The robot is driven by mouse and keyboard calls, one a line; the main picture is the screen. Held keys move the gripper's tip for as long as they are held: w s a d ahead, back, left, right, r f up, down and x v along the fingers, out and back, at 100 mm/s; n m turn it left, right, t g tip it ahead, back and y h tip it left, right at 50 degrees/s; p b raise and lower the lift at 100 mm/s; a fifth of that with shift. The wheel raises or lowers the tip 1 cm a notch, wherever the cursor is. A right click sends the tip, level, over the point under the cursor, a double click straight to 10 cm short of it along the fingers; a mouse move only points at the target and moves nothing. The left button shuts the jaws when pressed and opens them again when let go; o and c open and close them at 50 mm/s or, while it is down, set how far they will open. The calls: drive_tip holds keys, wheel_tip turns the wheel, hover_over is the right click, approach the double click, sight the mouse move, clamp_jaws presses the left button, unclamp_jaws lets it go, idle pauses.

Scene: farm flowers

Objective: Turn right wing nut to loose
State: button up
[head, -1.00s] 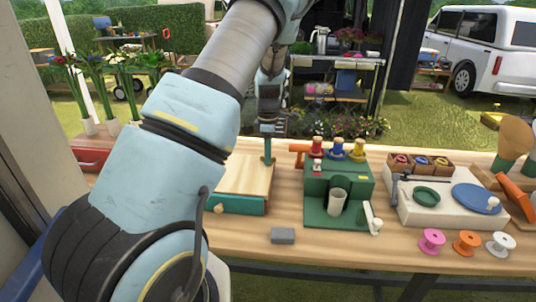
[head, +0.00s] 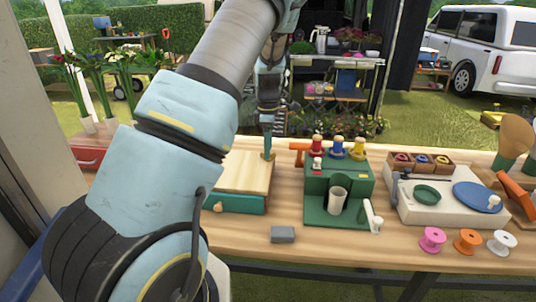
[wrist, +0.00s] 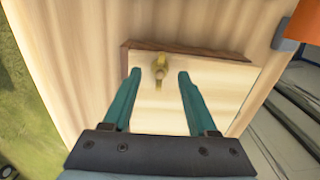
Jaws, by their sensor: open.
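A small brass wing nut (wrist: 159,64) sits near the far edge of a pale wooden board (wrist: 200,90) in the wrist view. My gripper (wrist: 160,76) is open, one teal finger on each side of the nut. The fingers look apart from it, though their height above it is hard to judge. In the head view my gripper (head: 267,148) stands over the far right corner of the board (head: 243,172), which lies above a teal drawer front. No second wing nut can be made out.
A green stand (head: 318,213) with a cup and several spools on top is right of the board. An orange part (head: 299,146) lies close beside my gripper, also at the wrist view's upper right (wrist: 303,20). A grey block (head: 283,235) lies at the front.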

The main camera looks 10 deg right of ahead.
wheel_tip(320, 180, up, 8)
drive_tip(key=b, duration=0.1)
drive_tip(key=shift+r, duration=0.15)
drive_tip(key=s+a+m, duration=0.8)
drive_tip(key=s, duration=0.3)
drive_tip(key=s+a+f+m+t, duration=0.1)
drive_tip(key=s+a+m, duration=0.7)
drive_tip(key=s, duration=0.3)
drive_tip(key=shift+a+t, duration=0.3)
drive_tip(key=shift+a, duration=0.1)
